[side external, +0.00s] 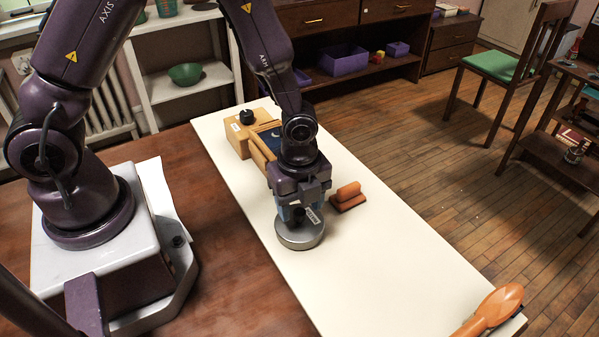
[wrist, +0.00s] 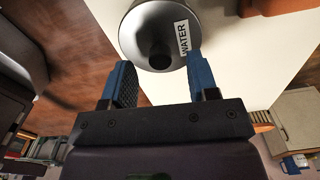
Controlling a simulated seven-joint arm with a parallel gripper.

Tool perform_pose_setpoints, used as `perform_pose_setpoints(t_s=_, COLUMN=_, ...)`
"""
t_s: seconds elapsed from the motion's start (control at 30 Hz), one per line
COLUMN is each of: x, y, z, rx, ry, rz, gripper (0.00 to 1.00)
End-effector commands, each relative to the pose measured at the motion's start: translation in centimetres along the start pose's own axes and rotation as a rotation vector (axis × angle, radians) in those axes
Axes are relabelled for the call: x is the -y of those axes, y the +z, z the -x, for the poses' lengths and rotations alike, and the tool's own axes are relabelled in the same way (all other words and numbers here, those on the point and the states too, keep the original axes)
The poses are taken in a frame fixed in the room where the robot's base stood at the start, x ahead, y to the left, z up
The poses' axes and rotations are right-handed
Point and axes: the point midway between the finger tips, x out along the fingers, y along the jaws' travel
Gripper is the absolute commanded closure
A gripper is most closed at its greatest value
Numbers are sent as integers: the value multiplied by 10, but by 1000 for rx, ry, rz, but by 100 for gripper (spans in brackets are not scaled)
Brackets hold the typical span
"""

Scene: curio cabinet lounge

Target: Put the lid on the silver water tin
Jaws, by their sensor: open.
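A low, round silver piece (side external: 300,236) with a black knob and a white WATER label sits on the cream tabletop below my gripper. In the wrist view the silver piece (wrist: 140,20) shows its black knob (wrist: 160,54) with the label (wrist: 183,38) beside it. I cannot tell whether it is the lid alone or a lid on the tin; no separate silver tin shows. My gripper (side external: 297,212) points down over it. In the wrist view its blue fingertips (wrist: 160,60) are apart, one on each side of the knob, with gaps visible.
Behind my gripper stands a wooden box (side external: 238,143) with a black knob (side external: 246,117). An orange-handled block (side external: 348,196) lies close on the right. An orange spoon-like object (side external: 490,310) lies at the front right. The cream tabletop (side external: 400,262) is clear between them.

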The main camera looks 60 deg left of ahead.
Motion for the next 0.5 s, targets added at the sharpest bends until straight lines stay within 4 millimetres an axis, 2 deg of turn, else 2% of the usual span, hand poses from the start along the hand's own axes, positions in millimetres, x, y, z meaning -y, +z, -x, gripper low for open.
perform_pose_setpoints(t_s=0.1, x=2, y=1, z=28, rx=-1, ry=-9, rz=2, gripper=46)
perform_pose_setpoints(t_s=0.3, x=2, y=1, z=72, rx=0, ry=-8, rz=2, gripper=46)
perform_pose_setpoints(t_s=0.5, x=1, y=1, z=97, rx=0, ry=-3, rz=2, gripper=46)
